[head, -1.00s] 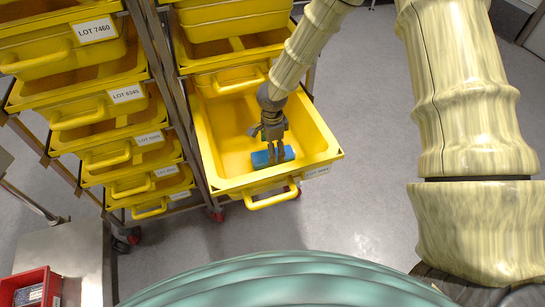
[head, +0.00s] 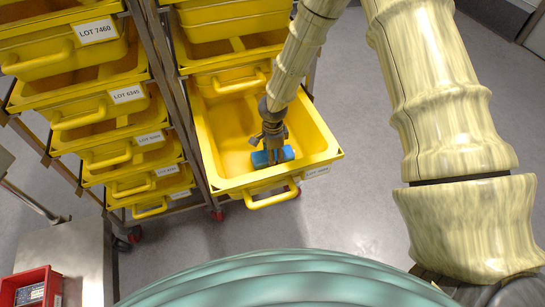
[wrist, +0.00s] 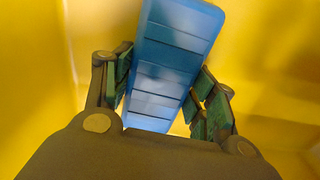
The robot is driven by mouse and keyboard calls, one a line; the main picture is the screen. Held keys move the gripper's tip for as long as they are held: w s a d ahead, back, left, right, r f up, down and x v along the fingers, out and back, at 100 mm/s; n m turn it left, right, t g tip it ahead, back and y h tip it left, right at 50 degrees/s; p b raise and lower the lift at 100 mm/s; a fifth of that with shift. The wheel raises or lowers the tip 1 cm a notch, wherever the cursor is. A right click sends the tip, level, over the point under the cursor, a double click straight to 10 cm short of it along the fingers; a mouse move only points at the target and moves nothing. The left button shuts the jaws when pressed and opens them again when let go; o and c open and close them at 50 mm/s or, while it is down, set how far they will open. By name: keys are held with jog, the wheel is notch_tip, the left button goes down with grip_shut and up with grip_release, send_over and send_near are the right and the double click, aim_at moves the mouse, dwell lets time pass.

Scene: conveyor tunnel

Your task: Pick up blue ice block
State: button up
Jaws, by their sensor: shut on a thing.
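The blue ice block (head: 288,153) is inside the pulled-out yellow drawer (head: 325,140), near its front wall. My gripper (head: 272,156) reaches down into the drawer from above and is shut on the block. In the wrist view the blue ice block (wrist: 172,60) lies lengthwise between the two fingers of my gripper (wrist: 165,95), tilted a little, with grooves across its face. The fingers are on either side of it. I cannot tell whether the block touches the drawer floor.
The drawer walls surround my gripper. A rack of labelled yellow drawers (head: 110,100) stands at the left. More yellow trays (head: 230,20) are above and behind the open drawer. A red bin (head: 40,290) sits at the lower left. The grey floor (head: 360,200) at the right is clear.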

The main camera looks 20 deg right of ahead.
jog(key=shift+c, duration=0.2)
jog(key=shift+r+b, duration=0.35)
jog(key=shift+r, duration=4.7)
